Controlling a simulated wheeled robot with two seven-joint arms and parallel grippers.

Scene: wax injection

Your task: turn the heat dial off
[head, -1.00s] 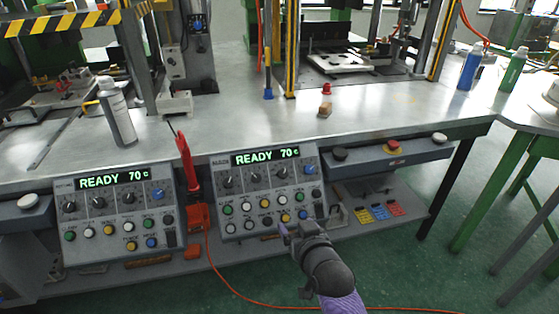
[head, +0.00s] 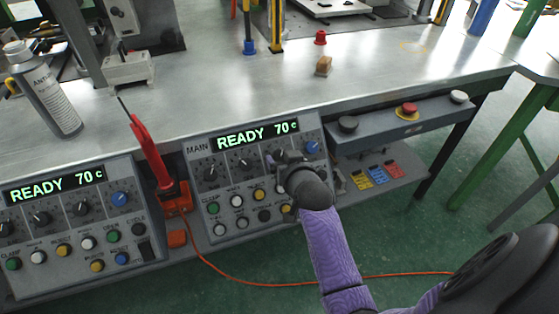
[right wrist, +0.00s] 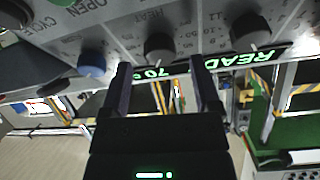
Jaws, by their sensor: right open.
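The heat dial (right wrist: 160,47) is a black knob with a HEAT label and scale marks on a grey control panel, seen upside down in the right wrist view. In the head view it is mostly hidden behind my gripper on the right-hand panel (head: 197,150), marked MAIN, whose display (head: 255,134) reads READY 70 c. My right gripper (right wrist: 160,72) is open, its two fingers pointing at the panel with the dial between and just beyond the tips. I cannot tell whether they touch it. It also shows in the head view (head: 280,160). My left gripper is not in view.
A blue knob (right wrist: 92,63) sits beside the heat dial, and another black dial (right wrist: 248,28) on its other side. A second similar panel (head: 75,205) stands at left. A red-handled tool (head: 150,150) stands between the panels. An orange cable (head: 240,280) crosses the floor.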

